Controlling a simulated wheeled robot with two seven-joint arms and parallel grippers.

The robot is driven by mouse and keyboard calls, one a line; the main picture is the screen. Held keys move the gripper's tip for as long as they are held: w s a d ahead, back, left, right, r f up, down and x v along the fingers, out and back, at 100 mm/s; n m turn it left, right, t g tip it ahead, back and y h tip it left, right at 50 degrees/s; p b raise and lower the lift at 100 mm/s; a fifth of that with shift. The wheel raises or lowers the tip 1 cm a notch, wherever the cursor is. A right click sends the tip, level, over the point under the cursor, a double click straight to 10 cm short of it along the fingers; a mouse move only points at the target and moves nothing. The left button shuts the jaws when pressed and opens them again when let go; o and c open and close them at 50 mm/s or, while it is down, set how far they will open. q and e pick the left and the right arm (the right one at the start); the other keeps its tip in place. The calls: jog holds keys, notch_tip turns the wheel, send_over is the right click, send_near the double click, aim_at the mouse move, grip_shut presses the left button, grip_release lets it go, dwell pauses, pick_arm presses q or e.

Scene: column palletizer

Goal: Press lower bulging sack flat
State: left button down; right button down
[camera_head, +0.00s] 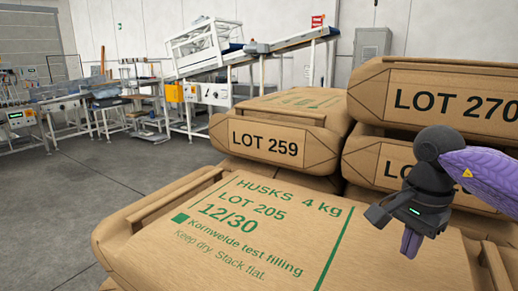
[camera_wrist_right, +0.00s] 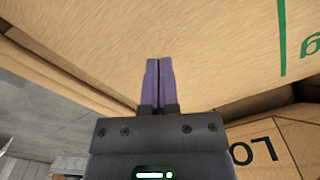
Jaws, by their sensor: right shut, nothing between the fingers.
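A large brown paper sack marked "HUSKS 4 kg LOT 205" (camera_head: 270,232) lies in the foreground with its printed top face up. Its top looks slightly rounded. My right gripper (camera_head: 411,244) is over the right part of this sack, fingers pointing down, shut and empty. In the right wrist view the purple fingertips (camera_wrist_right: 158,62) are closed together in front of the sack's brown face (camera_wrist_right: 200,35). I cannot tell whether the tips touch the sack. My left gripper is out of view.
A sack marked LOT 259 (camera_head: 268,142) lies behind, on another sack. A sack marked LOT 270 (camera_head: 440,100) is stacked at the right, on another sack, close to my right arm. Conveyors (camera_head: 270,50) stand far back. Open grey floor (camera_head: 60,210) is at left.

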aim_at(403, 271)
jog(key=shift+f+b, duration=0.95)
jog(key=shift+f, duration=0.65)
jog(key=shift+s+f, duration=0.15)
jog(key=shift+f, duration=0.2)
dwell(0.6)
jog(key=shift+r, duration=0.1)
notch_tip(403, 271, up, 9)
jog(key=p, duration=0.8)
jog(key=shift+p, duration=0.3)
